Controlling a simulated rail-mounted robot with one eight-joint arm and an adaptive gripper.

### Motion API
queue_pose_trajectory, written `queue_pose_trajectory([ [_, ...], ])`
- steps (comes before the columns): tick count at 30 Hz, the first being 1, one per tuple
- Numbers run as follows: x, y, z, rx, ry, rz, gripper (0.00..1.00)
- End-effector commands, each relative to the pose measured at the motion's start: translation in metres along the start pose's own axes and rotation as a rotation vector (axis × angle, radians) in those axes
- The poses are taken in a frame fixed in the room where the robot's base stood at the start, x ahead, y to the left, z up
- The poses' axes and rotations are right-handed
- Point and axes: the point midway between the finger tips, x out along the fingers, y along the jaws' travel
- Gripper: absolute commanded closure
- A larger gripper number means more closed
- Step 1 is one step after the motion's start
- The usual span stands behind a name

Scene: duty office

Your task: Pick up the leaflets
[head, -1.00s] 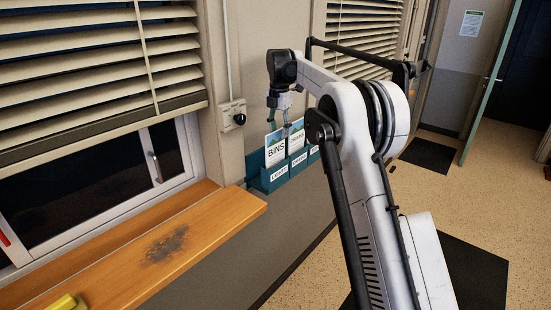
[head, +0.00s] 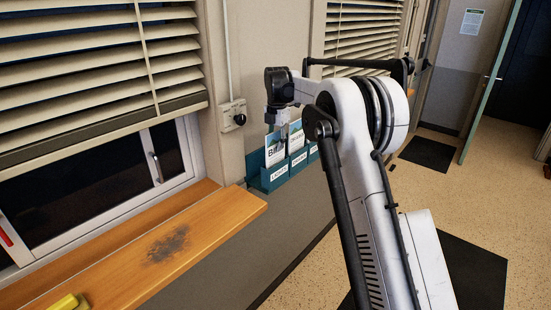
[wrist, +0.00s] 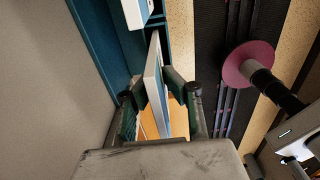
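A teal wall rack (head: 264,183) with labelled pockets hangs on the wall beyond the wooden ledge. Leaflets headed "BINS" (head: 273,155) stand upright in its left pocket; their heading is partly covered by my gripper. More leaflets (head: 297,142) stand in the pocket beside it. My gripper (head: 283,146) points down at the BINS leaflets from above. In the wrist view, its two dark green finger pads (wrist: 156,100) are apart, with upright white-and-blue leaflets (wrist: 155,80) between them. The fingers look open; whether either pad touches the leaflets is unclear. The rack also shows in the wrist view (wrist: 92,42).
A wooden ledge (head: 120,258) under the blinds juts out near the rack, with a dark stain and a yellow object (head: 68,302) on it. A wall box with a dark knob (head: 236,117) is just above the rack. The floor to the right is mostly clear.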

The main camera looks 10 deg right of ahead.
Motion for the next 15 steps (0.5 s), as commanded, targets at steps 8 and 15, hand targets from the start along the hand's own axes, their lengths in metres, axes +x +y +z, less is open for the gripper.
queue_pose_trajectory([
  [8,-0.0003,-0.0001,0.0000,0.000,0.000,0.000,1.00],
  [15,-0.0010,0.0000,0.0000,0.000,0.000,0.000,1.00],
])
